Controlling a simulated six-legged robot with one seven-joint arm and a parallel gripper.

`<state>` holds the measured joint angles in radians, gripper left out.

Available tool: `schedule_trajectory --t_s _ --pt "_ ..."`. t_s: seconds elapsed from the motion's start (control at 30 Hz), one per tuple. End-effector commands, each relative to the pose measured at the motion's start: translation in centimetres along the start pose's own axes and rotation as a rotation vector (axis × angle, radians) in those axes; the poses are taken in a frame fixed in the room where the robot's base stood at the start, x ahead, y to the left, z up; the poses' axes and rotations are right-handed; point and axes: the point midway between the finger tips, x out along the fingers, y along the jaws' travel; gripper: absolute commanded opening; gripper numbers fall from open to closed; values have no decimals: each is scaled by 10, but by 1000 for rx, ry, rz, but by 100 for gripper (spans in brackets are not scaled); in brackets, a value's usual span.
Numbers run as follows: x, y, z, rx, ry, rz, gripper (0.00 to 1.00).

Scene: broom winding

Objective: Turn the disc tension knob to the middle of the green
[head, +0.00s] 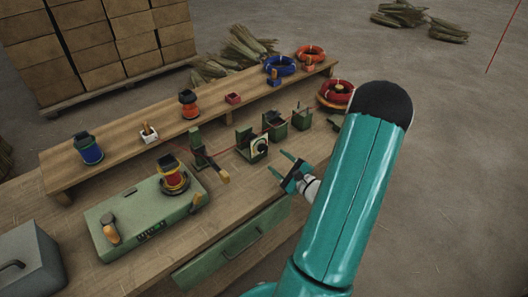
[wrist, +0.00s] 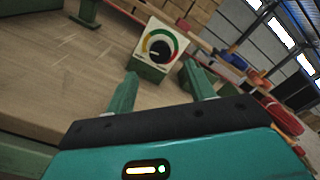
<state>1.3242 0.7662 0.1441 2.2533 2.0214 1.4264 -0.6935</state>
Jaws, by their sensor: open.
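The disc tension knob (wrist: 160,47) is a black round knob on a white dial plate with a green, yellow and red arc, on a small green block. A pale mark shows on the knob, but its exact setting is too small to read. In the head view the knob (head: 261,146) faces my gripper. My gripper (head: 279,166) is open and empty, a short way to the right of and in front of the dial. In the wrist view the two green fingers (wrist: 161,72) point toward the dial, one on either side of it, apart from the knob.
Green posts and blocks (head: 302,117) stand beside the dial, with a red cord along them. A green machine (head: 150,215) carrying a spool is on the bench (head: 225,215). A raised shelf (head: 110,170) behind holds spools and rings. Bare bench lies before the dial.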

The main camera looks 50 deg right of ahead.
Motion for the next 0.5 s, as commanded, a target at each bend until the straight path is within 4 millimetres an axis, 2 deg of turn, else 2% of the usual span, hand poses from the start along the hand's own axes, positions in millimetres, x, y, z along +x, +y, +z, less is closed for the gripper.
schedule_trajectory --t_s 0.1,0.3,0.5 --pt "25 1 0 1 -1 0 54" --pt "61 2 1 0 -1 1 54" --pt "77 3 2 1 0 1 54"
